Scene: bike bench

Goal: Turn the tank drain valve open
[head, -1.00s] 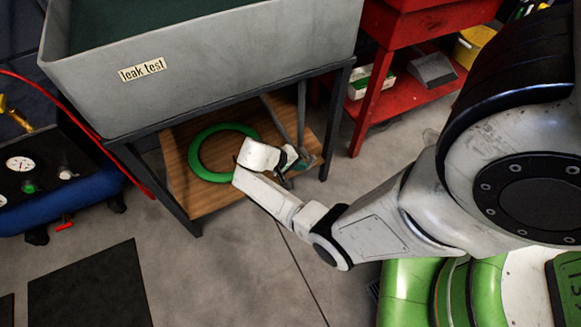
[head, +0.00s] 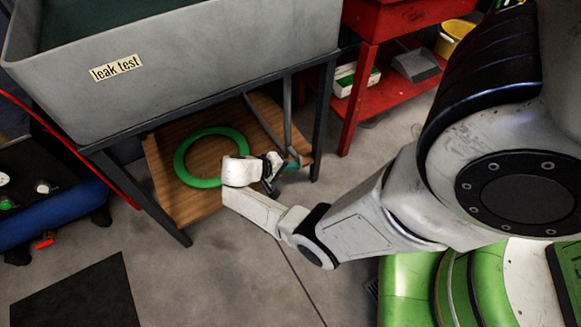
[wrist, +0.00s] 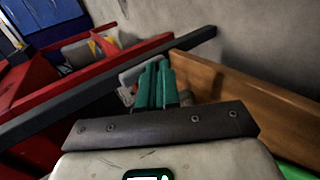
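The grey tank (head: 200,70) carries a "leak test" label and stands on a dark metal frame. I cannot pick out its drain valve in either view. My gripper (head: 290,160) is low under the tank, by the right part of the wooden shelf (head: 205,205), partly hidden behind my white wrist. In the wrist view its two teal fingers (wrist: 156,85) are close together, with only a thin dark line between them. I see nothing held in them. The shelf also shows in the wrist view (wrist: 250,95), to the right of the fingers.
A green ring (head: 182,160) lies on the shelf beside my wrist. The frame's dark front-right leg (head: 322,125) stands right of my gripper. A red cart (head: 347,115) stands beyond it, with a dustpan (head: 415,65). A blue machine (head: 65,215) is at left.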

